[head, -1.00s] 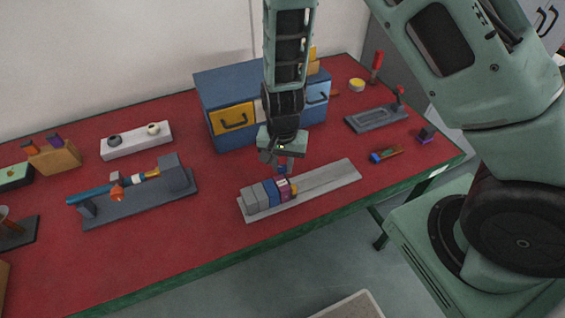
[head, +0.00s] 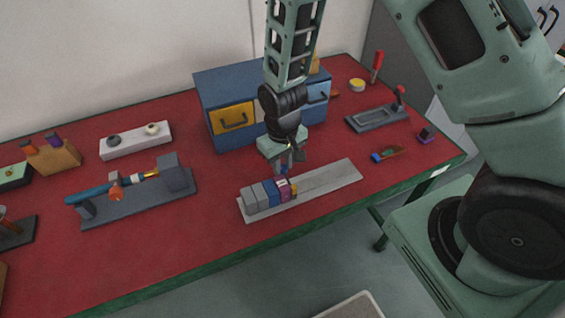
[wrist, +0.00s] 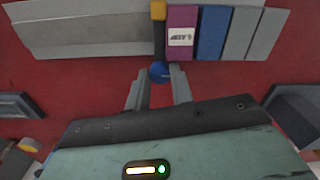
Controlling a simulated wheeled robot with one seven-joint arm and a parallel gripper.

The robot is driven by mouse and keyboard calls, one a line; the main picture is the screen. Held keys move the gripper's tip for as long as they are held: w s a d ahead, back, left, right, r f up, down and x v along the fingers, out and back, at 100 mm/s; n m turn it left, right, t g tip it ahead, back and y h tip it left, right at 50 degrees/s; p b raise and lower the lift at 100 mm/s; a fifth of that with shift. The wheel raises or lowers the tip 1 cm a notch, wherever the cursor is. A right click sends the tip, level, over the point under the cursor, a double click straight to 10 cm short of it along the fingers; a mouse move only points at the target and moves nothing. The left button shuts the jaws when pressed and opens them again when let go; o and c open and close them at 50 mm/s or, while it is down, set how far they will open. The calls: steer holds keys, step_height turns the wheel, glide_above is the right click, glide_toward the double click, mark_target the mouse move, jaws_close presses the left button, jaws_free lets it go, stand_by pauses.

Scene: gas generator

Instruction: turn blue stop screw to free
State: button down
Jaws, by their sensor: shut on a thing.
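The blue stop screw (wrist: 159,72) shows in the wrist view as a small round knob with a pale line on it. It sits at the near side of the grey rail (wrist: 85,30), just below the yellow-tipped dark piece (wrist: 158,28). My gripper (wrist: 160,77) is shut on the screw, with one finger on each side. In the head view my gripper (head: 287,167) reaches down to the rail, and the fingers mostly hide the screw. Grey, blue and purple blocks (head: 268,193) stand in a row on the rail's left part.
A blue drawer cabinet (head: 220,85) stands close behind my gripper. A grey fixture with a blue rod (head: 140,203) lies to the left. A grey vise-like tool (head: 376,118) and small parts (head: 387,154) lie to the right. Red table is bare in front.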

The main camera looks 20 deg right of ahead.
mark_target(283, 167)
steer(key=shift+n, duration=0.4)
steer(key=c, duration=1.2)
jaws_free()
step_height(283, 167, up, 18)
steer(key=b, duration=0.1)
steer(key=shift+f, duration=0.25)
